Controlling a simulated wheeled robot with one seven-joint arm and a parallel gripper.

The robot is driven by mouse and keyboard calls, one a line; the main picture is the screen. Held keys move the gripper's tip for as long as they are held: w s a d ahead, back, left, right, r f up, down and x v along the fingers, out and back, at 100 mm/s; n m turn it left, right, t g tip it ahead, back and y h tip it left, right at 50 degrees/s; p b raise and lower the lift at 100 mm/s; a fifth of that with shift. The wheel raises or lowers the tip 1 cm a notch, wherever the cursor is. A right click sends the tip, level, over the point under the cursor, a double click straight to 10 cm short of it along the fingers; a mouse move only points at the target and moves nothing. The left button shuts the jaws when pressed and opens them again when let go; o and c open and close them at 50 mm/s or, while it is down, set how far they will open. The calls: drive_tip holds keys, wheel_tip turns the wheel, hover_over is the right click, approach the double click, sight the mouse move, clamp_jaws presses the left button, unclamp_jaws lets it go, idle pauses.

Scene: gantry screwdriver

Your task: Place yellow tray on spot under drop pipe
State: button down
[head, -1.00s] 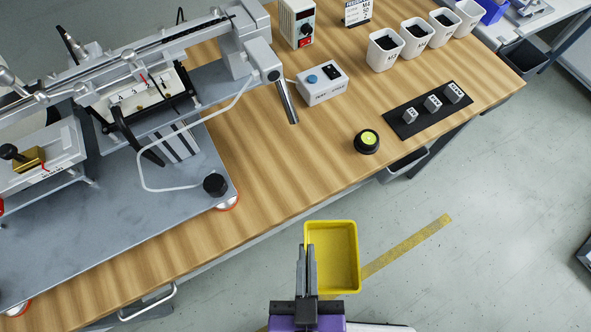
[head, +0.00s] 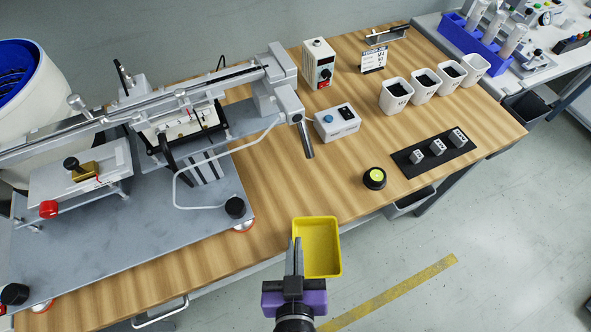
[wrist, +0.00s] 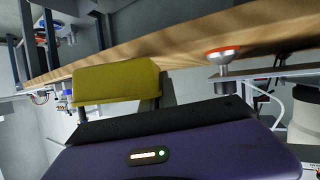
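The yellow tray (head: 319,240) is an open, empty rectangular bin, seen from above in the head view. The tray overlaps the table's front edge in the picture. In the wrist view the tray (wrist: 115,82) shows a yellow side beyond the gripper body, with the table edge behind it. The drop pipe (head: 307,139) is a slanting grey tube on the end of the gantry rail. Bare wood lies below its lower end; no marked spot is clear there.
The wooden table (head: 280,190) is clear between the pipe and its front edge. The grey fixture plate (head: 120,235) with a black knob (head: 235,207) lies left. A control box (head: 337,122) stands right of the pipe.

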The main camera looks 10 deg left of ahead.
drive_tip(key=p, duration=0.3)
hover_over(295, 184)
drive_tip(key=s, duration=0.3)
drive_tip(key=shift+s+d, duration=0.2)
drive_tip(key=shift+d, duration=0.1)
drive_tip(key=w, duration=0.3)
drive_tip(key=shift+w+a+r, duration=0.1)
drive_tip(key=shift+w+a, duration=0.25)
drive_tip(key=shift+w, duration=0.05)
drive_tip(key=shift+s+f+b, duration=0.15)
drive_tip(key=shift+f+b, duration=0.5)
drive_tip(key=shift+f, duration=0.2)
drive_tip(key=shift+f, duration=0.15)
drive_tip(key=c, duration=1.7)
unclamp_jaws()
